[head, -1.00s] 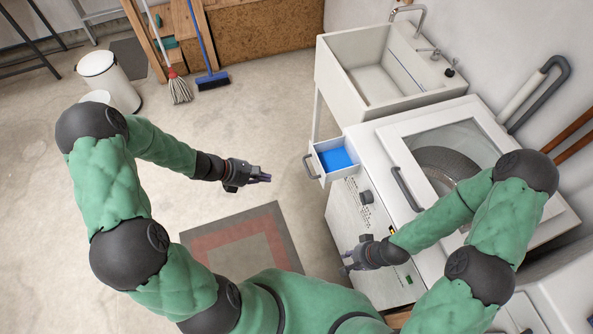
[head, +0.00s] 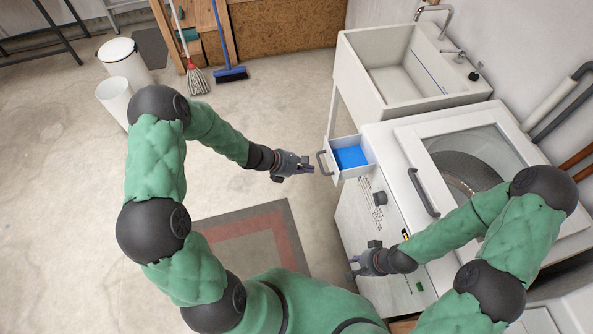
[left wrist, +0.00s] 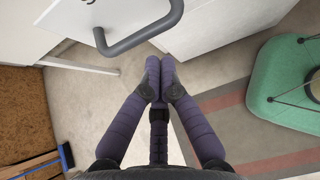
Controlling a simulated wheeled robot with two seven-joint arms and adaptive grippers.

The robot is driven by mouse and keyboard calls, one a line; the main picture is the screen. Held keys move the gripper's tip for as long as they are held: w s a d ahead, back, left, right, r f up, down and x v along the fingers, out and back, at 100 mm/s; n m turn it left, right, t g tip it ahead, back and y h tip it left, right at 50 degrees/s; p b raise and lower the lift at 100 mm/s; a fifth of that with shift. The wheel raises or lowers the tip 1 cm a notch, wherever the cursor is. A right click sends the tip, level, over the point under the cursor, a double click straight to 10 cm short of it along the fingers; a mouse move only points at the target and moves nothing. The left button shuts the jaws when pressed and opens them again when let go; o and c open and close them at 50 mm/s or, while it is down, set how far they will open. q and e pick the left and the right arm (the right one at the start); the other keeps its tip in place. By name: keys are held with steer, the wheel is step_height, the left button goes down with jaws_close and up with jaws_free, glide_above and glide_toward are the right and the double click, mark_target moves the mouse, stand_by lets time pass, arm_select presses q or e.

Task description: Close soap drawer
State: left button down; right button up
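The soap drawer (head: 366,168) is a white drawer with a blue inside, pulled out from the upper left of the white washing machine (head: 395,140). Its grey handle (head: 325,163) faces left, and also shows at the top of the left wrist view (left wrist: 140,38). My left gripper (head: 309,167) is just left of the handle, apparently with a small gap. In the left wrist view its fingers (left wrist: 160,75) are pressed together with nothing between them. My right gripper (head: 353,267) is by the machine's front, below the drawer. Its finger opening is too small to judge.
A white sink (head: 355,75) stands behind the machine. The machine's lid has a dark grey handle (head: 424,192), and a knob (head: 380,198) sits on its front panel. A red and grey mat (head: 250,235) lies on the floor.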

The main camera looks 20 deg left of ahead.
mark_target(355, 162)
arm_select(q)
steer(key=shift+w+d+r, duration=0.1)
steer(key=shift+w+d, duration=0.15)
steer(key=shift+d, duration=0.1)
arm_select(e)
steer(key=shift+f, duration=0.1)
